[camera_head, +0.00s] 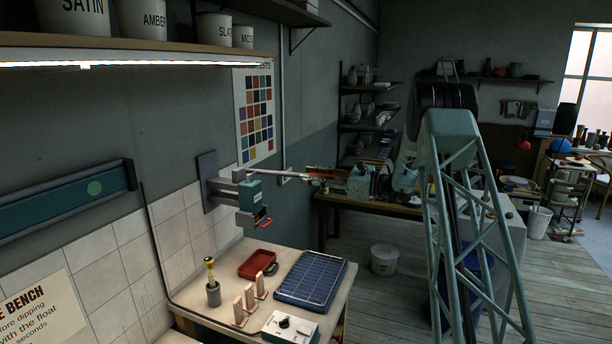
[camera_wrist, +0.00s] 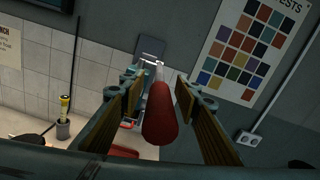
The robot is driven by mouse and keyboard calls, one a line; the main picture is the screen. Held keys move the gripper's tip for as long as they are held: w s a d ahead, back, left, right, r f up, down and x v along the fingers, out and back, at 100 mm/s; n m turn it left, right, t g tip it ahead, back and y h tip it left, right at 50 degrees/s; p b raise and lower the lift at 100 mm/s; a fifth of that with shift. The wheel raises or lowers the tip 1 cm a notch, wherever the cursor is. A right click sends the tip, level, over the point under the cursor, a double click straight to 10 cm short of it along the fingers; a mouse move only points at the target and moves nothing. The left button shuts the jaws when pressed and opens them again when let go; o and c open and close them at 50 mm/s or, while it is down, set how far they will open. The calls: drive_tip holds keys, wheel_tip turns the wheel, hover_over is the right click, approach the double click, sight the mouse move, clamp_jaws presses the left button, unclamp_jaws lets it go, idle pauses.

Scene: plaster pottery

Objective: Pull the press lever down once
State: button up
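The press (camera_head: 245,191) is fixed to a plate on the tiled wall above the bench. Its lever (camera_head: 286,174) sticks out to the right, close to level, and ends in a red grip. In the wrist view the red grip (camera_wrist: 159,119) points at the camera. My gripper (camera_wrist: 159,93) is open, with one wood-padded finger on each side of the grip and gaps visible between. In the head view my gripper (camera_head: 328,178) is at the lever's outer end and partly hides the grip.
Below, the bench holds a red tray (camera_head: 257,263), a blue rack tray (camera_head: 311,279), a pot with a yellow-handled tool (camera_head: 212,284), wooden pieces (camera_head: 245,302) and a white control box (camera_head: 290,327). A shelf (camera_head: 130,50) runs above. Air around the lever looks clear.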

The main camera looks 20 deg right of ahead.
drive_tip(key=shift+x, duration=0.9)
drive_tip(key=shift+c, duration=0.7)
clamp_jaws()
